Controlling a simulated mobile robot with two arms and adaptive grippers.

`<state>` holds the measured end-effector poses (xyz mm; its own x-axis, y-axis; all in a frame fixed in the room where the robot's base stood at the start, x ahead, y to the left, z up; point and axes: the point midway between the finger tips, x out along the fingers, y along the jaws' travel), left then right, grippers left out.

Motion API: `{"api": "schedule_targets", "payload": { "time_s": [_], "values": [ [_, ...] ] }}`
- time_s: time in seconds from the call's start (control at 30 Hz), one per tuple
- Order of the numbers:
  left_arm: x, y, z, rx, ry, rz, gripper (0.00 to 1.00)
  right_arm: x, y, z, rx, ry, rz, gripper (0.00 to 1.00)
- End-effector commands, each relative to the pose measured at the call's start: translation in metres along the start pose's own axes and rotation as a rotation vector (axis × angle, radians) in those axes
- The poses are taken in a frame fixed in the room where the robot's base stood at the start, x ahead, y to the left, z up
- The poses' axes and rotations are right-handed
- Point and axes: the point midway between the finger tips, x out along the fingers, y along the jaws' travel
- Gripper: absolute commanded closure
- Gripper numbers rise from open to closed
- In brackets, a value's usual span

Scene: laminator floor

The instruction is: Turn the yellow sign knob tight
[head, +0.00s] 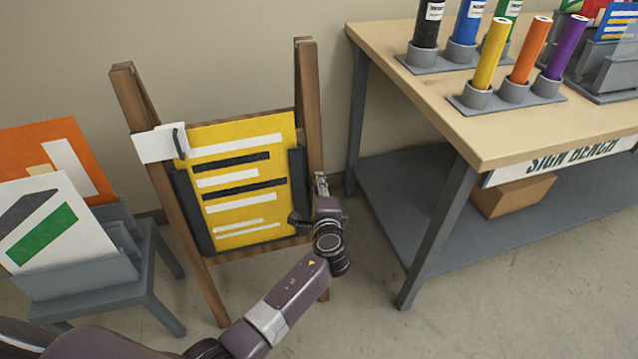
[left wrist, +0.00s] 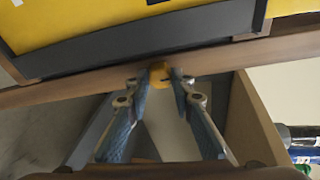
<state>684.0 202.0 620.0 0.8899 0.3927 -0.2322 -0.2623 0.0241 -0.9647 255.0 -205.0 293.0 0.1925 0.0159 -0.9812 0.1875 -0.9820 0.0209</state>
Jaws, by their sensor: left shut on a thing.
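A yellow sign (head: 240,180) with white and black bars sits in a dark holder on a wooden easel (head: 308,95). The small yellow knob (left wrist: 159,72) shows in the left wrist view, on the easel's wooden bar below the sign's dark edge. My left gripper (head: 321,183) is at the easel's right leg, beside the sign. In the left wrist view its two fingers close on the knob from both sides. The knob cannot be made out in the head view, where my gripper is in front. My right gripper is in neither view.
The sign bench (head: 575,125) stands to the right, with coloured rolls in grey holders and a cardboard box (head: 512,194) on its lower shelf. A grey stand (head: 82,277) with signs is at the left. Floor is clear between easel and bench.

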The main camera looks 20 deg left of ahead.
Motion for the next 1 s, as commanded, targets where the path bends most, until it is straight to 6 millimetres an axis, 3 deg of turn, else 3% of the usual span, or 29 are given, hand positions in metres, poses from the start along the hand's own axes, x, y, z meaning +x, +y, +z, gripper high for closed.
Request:
{"api": "schedule_targets", "payload": {
  "time_s": [0.43, 0.47, 0.5, 0.83, 1.0],
  "values": [
    [0.001, -0.002, 0.001, 0.007, -0.002, -0.003, 1.0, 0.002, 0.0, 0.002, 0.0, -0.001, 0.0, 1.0],
    [0.001, -0.002, 0.001, 0.007, -0.003, -0.003, 0.75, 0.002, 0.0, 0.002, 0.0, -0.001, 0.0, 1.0],
    [0.001, -0.002, 0.001, 0.007, -0.002, -0.003, 0.71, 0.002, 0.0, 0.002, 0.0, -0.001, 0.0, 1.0],
    [-0.002, 0.0, 0.0, 0.006, 0.0, 0.0, 0.71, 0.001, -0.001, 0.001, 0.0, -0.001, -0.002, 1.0],
    [-0.021, 0.0, -0.001, 0.004, 0.002, 0.0, 0.71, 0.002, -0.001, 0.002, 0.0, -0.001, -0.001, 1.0]
  ]
}}
